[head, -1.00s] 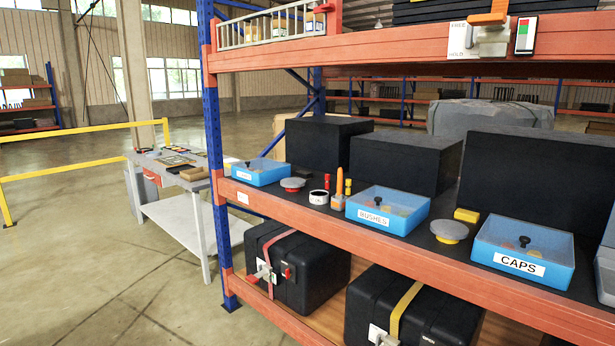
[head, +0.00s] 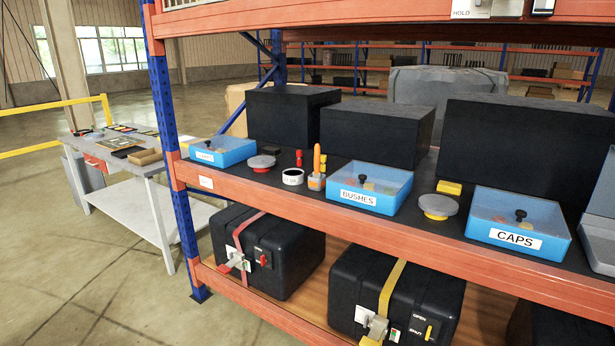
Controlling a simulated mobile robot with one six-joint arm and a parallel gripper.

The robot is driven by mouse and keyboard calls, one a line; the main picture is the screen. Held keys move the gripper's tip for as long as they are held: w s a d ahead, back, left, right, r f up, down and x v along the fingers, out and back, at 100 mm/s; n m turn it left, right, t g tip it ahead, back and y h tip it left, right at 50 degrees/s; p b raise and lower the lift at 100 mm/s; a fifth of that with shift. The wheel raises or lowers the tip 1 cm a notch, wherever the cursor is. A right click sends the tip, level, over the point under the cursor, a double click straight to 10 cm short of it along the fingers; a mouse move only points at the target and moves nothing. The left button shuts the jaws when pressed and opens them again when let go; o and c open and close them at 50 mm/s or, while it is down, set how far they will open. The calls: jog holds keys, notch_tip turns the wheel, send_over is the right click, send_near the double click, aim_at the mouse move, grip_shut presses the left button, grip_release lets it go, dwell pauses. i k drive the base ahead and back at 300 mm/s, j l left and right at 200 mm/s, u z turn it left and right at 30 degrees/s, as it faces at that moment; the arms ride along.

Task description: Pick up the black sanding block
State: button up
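I cannot tell for certain which thing is the black sanding block. A small dark, flat block (head: 127,152) lies on the grey work table (head: 150,168) at the left, beside a brown block (head: 145,157); it is too small to identify surely. My gripper is not in view.
A rack with an orange shelf beam (head: 400,222) fills the right. It bears blue bins labelled BUSHES (head: 368,200) and CAPS (head: 515,238), and large black boxes (head: 290,115). Black cases (head: 268,255) stand below. Yellow rails (head: 55,105) stand behind the table. The floor at front left (head: 90,290) is clear.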

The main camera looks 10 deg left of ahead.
aim_at(274, 152)
jog(key=i+j+u, duration=1.05)
jog(key=i, duration=0.3)
jog(key=i+u, duration=0.35)
jog(key=i, duration=0.15)
jog(key=i+u, duration=0.3)
jog(key=i, duration=0.2)
